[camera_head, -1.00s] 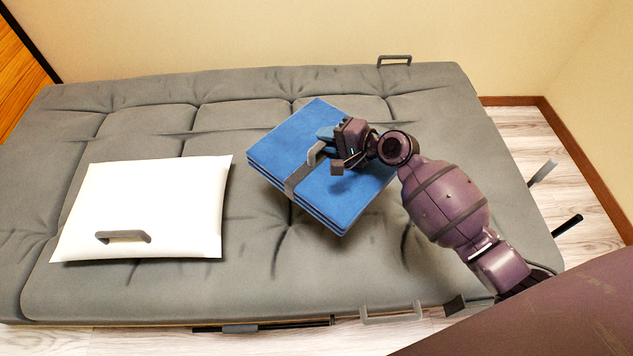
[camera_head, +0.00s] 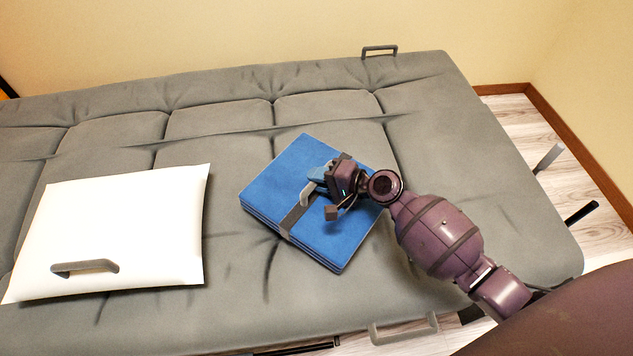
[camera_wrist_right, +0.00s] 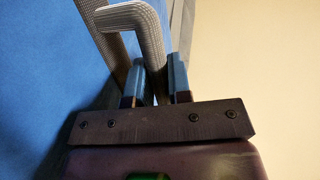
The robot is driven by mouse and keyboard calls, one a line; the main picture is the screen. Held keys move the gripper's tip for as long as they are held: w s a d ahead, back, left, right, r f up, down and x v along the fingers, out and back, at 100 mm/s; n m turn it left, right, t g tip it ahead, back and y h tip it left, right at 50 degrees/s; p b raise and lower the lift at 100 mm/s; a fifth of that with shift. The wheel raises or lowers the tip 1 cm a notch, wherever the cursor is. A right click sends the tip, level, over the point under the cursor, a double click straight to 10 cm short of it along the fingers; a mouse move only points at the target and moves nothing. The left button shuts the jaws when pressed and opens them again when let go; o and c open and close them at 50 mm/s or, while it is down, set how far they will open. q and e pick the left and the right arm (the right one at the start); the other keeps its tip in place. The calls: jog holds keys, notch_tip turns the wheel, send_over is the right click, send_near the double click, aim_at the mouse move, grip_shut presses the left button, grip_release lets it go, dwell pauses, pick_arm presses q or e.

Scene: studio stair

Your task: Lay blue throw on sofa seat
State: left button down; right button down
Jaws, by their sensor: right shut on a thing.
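The blue throw (camera_head: 268,187) is folded into a flat stack with a grey strap (camera_head: 297,215) and handle around it. It is at the middle of the grey sofa seat (camera_head: 235,312), turned at an angle; I cannot tell whether its underside touches the seat everywhere. My right gripper (camera_head: 318,182) is over the throw, shut on its grey handle. In the right wrist view the handle (camera_wrist_right: 150,45) passes between the two fingers (camera_wrist_right: 155,82), with the blue cloth (camera_wrist_right: 40,80) alongside. My left gripper is not in view.
A white cushion (camera_head: 120,225) with a grey handle lies on the seat to the left. Grey handles stick out at the sofa's back edge (camera_head: 379,50) and front edge (camera_head: 404,327). The seat right of the throw is bare. A wall stands behind.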

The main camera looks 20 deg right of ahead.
jog(key=shift+f, duration=0.75)
jog(key=shift+w, duration=0.1)
jog(key=shift+r, duration=0.1)
jog(key=shift+f+b, duration=0.25)
jog(key=shift+b, duration=0.1)
jog(key=c, duration=1.1)
grip_release()
jog(key=shift+o, duration=0.2)
jog(key=shift+r, duration=0.15)
